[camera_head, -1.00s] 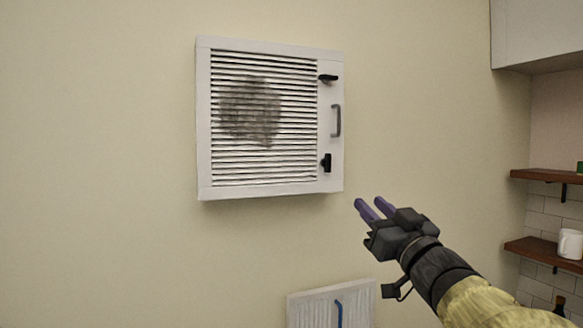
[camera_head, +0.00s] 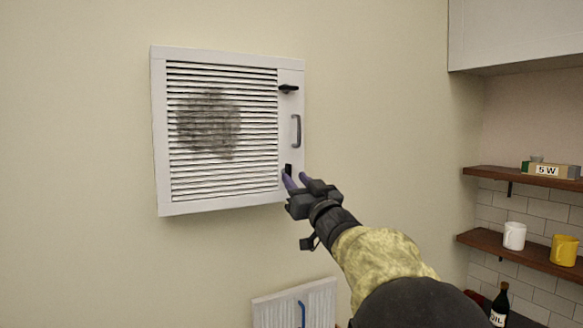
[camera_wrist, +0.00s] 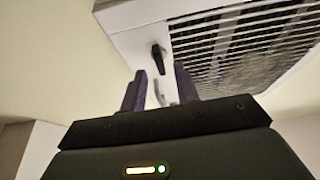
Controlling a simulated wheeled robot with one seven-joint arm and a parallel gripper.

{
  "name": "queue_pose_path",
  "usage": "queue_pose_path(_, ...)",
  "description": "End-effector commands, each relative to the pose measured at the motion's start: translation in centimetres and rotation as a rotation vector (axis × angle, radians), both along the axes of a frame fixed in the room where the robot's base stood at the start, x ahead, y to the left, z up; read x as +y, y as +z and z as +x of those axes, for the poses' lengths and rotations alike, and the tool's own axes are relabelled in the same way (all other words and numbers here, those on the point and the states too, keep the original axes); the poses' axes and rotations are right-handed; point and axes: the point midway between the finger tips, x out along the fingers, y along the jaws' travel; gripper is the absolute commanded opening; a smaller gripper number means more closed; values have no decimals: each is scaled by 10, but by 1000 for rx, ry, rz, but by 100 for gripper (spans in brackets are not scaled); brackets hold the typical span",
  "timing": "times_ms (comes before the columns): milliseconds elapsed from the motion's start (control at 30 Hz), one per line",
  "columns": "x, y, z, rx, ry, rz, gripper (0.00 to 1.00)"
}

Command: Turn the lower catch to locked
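The white louvred vent panel (camera_head: 158,140) hangs on the wall, with two black catches on its right edge. The lower catch (camera_head: 288,168) stands upright and is partly hidden behind my gripper's fingers. In the wrist view the lower catch (camera_wrist: 158,58) shows just beyond the fingertips, its lever lengthwise. The upper catch (camera_head: 289,88) has its lever lying sideways. My gripper (camera_head: 296,178) is open and empty, its two purple fingers close to the lower catch. I cannot tell whether they touch it. In the wrist view a gap shows between the fingers (camera_wrist: 158,80).
A grey pull handle (camera_head: 296,130) sits between the catches. A second white panel with a blue handle (camera_head: 302,313) is lower on the wall. Shelves (camera_head: 520,250) with mugs (camera_head: 514,236) and a bottle (camera_head: 500,305) stand at the right. The wall left of the vent is bare.

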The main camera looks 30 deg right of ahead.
Motion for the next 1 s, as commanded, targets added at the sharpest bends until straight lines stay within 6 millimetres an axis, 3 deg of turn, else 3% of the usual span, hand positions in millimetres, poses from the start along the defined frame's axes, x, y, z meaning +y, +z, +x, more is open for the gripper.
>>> queue_pose_path(200, 1, 9, 21, 1, 1, 1, 31)
queue_pose_path(467, 1, 9, 22, 0, 0, 0, 31)
queue_pose_path(500, 1, 9, 22, 0, 0, 0, 29)
queue_pose_path(667, 1, 9, 21, 0, 0, 0, 0)
queue_pose_path(1000, 1, 8, 21, -1, 0, -16, 0)
